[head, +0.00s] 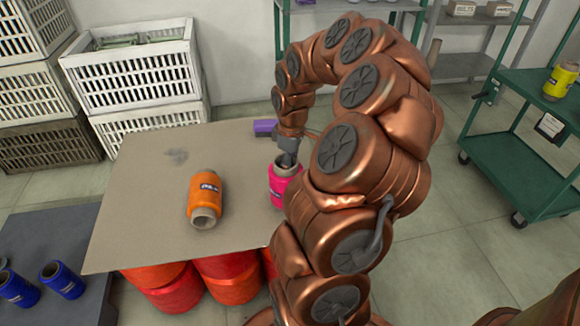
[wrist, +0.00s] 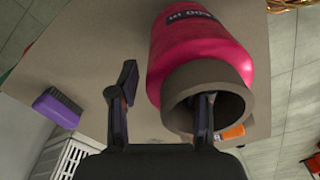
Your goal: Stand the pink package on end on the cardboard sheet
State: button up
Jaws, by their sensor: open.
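The pink package (head: 284,187) is a pink bobbin with a grey-brown core. It stands on end near the right edge of the cardboard sheet (head: 135,215), its core mouth up, partly hidden by my arm in the head view. In the wrist view the pink package (wrist: 205,48) shows its label and open core close to me. My gripper (head: 288,160) is at the top of the core. In the wrist view my gripper (wrist: 166,86) is open, with one finger inside the core mouth and the other outside, apart from the pink wall.
An orange bobbin (head: 206,193) lies on the sheet left of the pink one. A purple brush-like block (head: 265,127) sits at the sheet's back right edge. Red bobbins (head: 170,290) are under the sheet. Crates (head: 135,70) stand behind, and a green cart (head: 525,130) is at right.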

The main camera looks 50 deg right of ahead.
jog(key=r, duration=1)
jog(key=shift+s+d+r, duration=0.1)
jog(key=shift+s+r, duration=0.1)
jog(key=shift+r, duration=0.15)
jog(key=shift+r, duration=0.1)
jog(key=s+a+r+p, duration=0.2)
jog(key=a+r+p, duration=1.15)
jog(key=a, duration=0.55)
jog(key=s+a+r+m+g+p, duration=0.1)
jog(key=s+a+r+m+p, duration=0.1)
jog(key=s+a+r+p, duration=0.3)
jog(key=s+a+r+m+g+p, duration=0.1)
jog(key=s+a+r+p, duration=0.4)
jog(key=s, duration=0.6)
jog(key=a+m+p, duration=0.1)
jog(key=a+p, duration=0.1)
jog(key=p, duration=0.1)
jog(key=shift+s+r+m, duration=0.2)
jog(key=shift+r+m, duration=0.1)
jog(key=shift+r, duration=0.05)
